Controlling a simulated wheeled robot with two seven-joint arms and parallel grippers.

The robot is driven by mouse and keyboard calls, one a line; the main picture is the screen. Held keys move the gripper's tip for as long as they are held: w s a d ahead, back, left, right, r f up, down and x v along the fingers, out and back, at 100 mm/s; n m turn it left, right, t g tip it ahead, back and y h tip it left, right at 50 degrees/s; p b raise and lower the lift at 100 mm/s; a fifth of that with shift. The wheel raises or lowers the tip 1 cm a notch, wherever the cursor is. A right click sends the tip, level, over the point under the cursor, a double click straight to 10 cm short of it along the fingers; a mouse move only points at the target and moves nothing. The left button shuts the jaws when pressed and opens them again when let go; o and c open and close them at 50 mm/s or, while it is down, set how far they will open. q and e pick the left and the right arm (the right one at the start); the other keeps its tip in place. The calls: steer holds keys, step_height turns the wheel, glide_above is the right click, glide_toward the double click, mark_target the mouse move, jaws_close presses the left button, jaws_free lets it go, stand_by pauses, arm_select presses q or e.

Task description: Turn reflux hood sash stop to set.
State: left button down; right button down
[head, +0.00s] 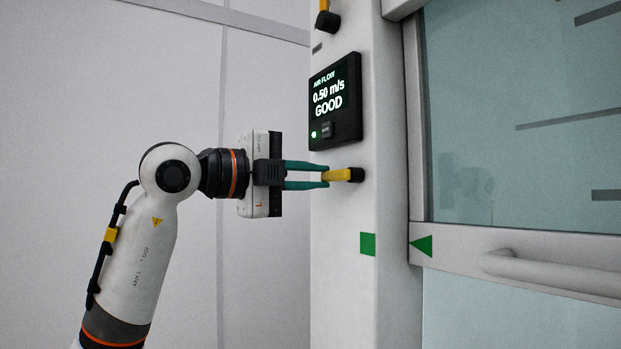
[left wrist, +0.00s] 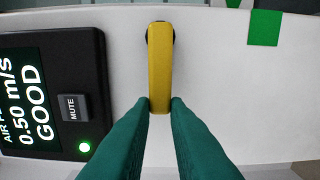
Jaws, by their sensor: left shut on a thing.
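The sash stop is a yellow lever (head: 338,175) with a black hub (head: 356,175) on the white hood post, just below the air flow display. In the head view the lever points left, out from its hub. My left gripper (head: 326,177) has its green fingers closed on the lever's free end. In the left wrist view the yellow lever (left wrist: 159,68) runs down from its hub, and its lower end sits between the two green fingertips (left wrist: 159,105). My right gripper is not in view.
The air flow display (head: 335,102) reads 0.50 m/s GOOD. A green square (head: 367,244) on the post is beside a green triangle (head: 422,246) on the sash frame. The sash handle (head: 550,270) is at right. Another yellow lever (head: 327,20) is above. Left of the post is bare wall.

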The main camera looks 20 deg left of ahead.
arm_select(q)
steer(key=shift+f, duration=0.1)
steer(key=c, duration=1.4)
jaws_free()
steer(key=b+v, duration=0.3)
steer(key=v, duration=0.9)
